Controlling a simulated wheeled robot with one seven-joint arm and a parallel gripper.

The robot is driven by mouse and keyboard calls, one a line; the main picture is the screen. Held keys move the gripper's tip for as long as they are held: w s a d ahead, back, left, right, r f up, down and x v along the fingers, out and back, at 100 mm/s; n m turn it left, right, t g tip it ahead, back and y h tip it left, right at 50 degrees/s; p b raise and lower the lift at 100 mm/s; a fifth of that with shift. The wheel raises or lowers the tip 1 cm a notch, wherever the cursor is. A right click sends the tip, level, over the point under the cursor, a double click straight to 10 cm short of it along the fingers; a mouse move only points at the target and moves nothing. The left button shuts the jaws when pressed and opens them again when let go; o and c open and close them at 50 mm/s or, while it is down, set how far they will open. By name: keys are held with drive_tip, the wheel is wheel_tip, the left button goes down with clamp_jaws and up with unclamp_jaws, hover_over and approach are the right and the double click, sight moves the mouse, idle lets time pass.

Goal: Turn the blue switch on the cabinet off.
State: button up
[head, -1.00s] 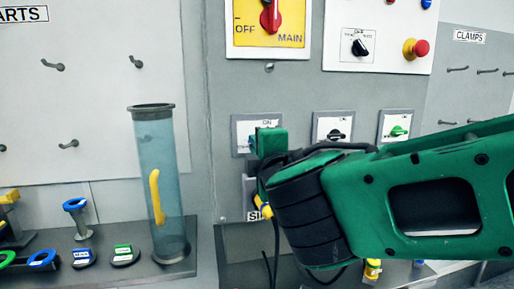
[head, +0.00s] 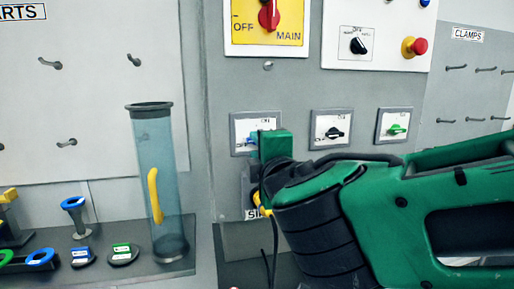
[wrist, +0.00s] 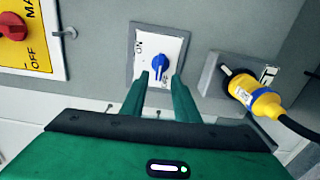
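The blue switch (wrist: 160,63) is a small blue knob on a white plate in a grey frame on the cabinet. In the wrist view it stands just beyond my fingertips, with an ON label at its upper left. Which setting it points to is unclear. In the head view its plate (head: 240,125) shows, but my gripper (head: 274,146) covers most of the knob. My gripper (wrist: 161,76) also shows in the wrist view, with two green fingers apart and nothing clearly held between them. Contact with the knob cannot be told.
A yellow plug with a cable (wrist: 257,97) sits in a socket beside the switch. A black switch (head: 334,133) and a green switch (head: 397,130) are to the right. The red main switch (head: 269,15) is above. A clear tube (head: 158,190) stands on the left shelf.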

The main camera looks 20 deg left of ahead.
drive_tip(key=v, duration=0.7)
drive_tip(key=shift+s+d, duration=0.25)
drive_tip(key=shift+s, duration=0.1)
